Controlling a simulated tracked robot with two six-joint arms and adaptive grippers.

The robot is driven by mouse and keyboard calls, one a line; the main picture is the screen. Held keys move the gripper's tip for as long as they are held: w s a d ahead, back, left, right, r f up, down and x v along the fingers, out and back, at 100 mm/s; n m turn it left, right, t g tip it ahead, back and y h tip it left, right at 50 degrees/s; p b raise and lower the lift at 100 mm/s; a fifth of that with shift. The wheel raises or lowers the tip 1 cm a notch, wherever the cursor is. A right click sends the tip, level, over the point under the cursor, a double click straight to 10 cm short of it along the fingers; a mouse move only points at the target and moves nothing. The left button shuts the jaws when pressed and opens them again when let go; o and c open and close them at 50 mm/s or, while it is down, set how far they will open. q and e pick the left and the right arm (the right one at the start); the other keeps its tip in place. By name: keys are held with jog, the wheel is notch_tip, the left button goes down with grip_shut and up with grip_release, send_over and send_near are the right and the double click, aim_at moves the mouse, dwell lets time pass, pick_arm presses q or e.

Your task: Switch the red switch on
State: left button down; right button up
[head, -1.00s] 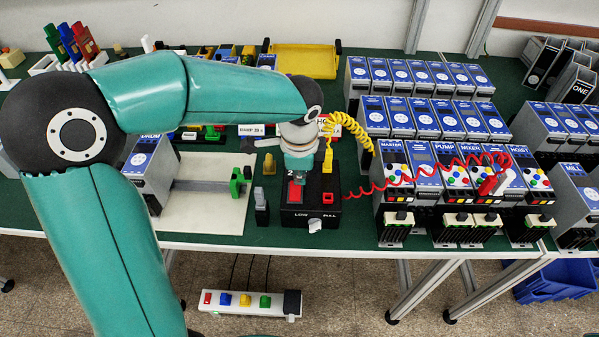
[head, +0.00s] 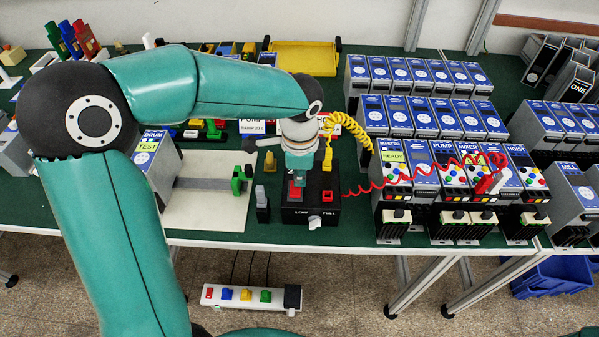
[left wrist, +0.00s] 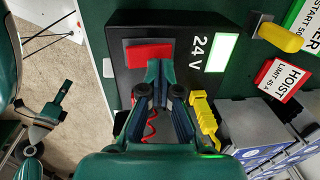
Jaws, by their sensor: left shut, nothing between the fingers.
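The red switch (head: 296,193) is a rocker on the top of a black box (head: 322,205) near the table's front edge. It also shows in the left wrist view (left wrist: 150,52), beside the "24 V" lettering and a brightly lit pale green panel (left wrist: 198,52). My left gripper (head: 299,172) is shut and empty, pointing down at the box. In the left wrist view its fingertips (left wrist: 160,70) are at the edge of the switch and hide part of it; I cannot tell whether they touch. What may be my right gripper (left wrist: 55,105) shows small at the left of that view.
Right of the box stand rows of grey-blue units (head: 420,115) and a coiled red cord (head: 425,165). A yellow coiled cord (head: 345,125) is behind the gripper. A DRUM unit (head: 155,165) stands left. A small black-grey lever piece (head: 262,203) stands beside the box.

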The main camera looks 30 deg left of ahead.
pick_arm(q)
jog(key=shift+s+d, duration=0.1)
jog(key=shift+s, duration=0.05)
jog(key=shift+r, duration=0.1)
jog(key=shift+r+p, duration=0.55)
jog(key=r+p, duration=0.1)
jog(key=r, duration=0.1)
jog(key=r+p, duration=0.1)
jog(key=p, duration=0.1)
jog(key=shift+w+a+r, duration=0.2)
jog(key=shift+w+r, duration=0.2)
notch_tip(320, 180, up, 9)
jog(key=w, duration=0.1)
jog(key=shift+w+a+f+b, duration=0.15)
jog(key=shift+w+a+b, duration=0.05)
jog(key=shift+a+b, duration=0.25)
jog(key=shift+s+f, duration=0.1)
jog(key=shift+s, duration=0.05)
